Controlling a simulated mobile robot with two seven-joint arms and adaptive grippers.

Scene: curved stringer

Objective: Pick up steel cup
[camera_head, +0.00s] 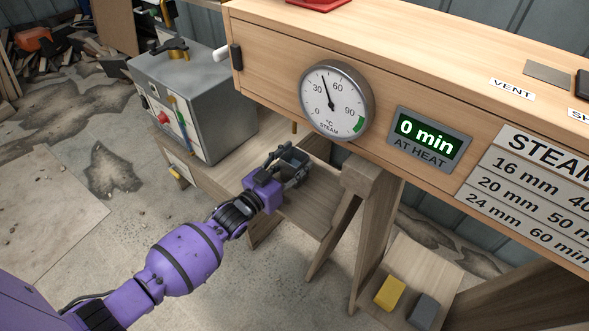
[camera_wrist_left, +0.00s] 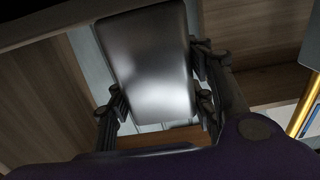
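The steel cup (camera_wrist_left: 145,60) is a smooth grey metal vessel that fills the upper middle of the left wrist view. It stands between the fingers of my left gripper (camera_wrist_left: 160,100), with finger pads against both its sides. In the head view, the left gripper (camera_head: 288,168) is at the low wooden bench under the steam box, with the grey cup (camera_head: 294,158) partly hidden between its fingers. I cannot tell whether the cup touches the bench. My right gripper is not in view.
The wooden steam box with its dial (camera_head: 336,98) overhangs close behind the gripper. A grey metal boiler box (camera_head: 192,95) stands to its left. The bench top (camera_head: 312,200) is clear on the right. Yellow (camera_head: 390,292) and grey (camera_head: 424,311) blocks lie lower right.

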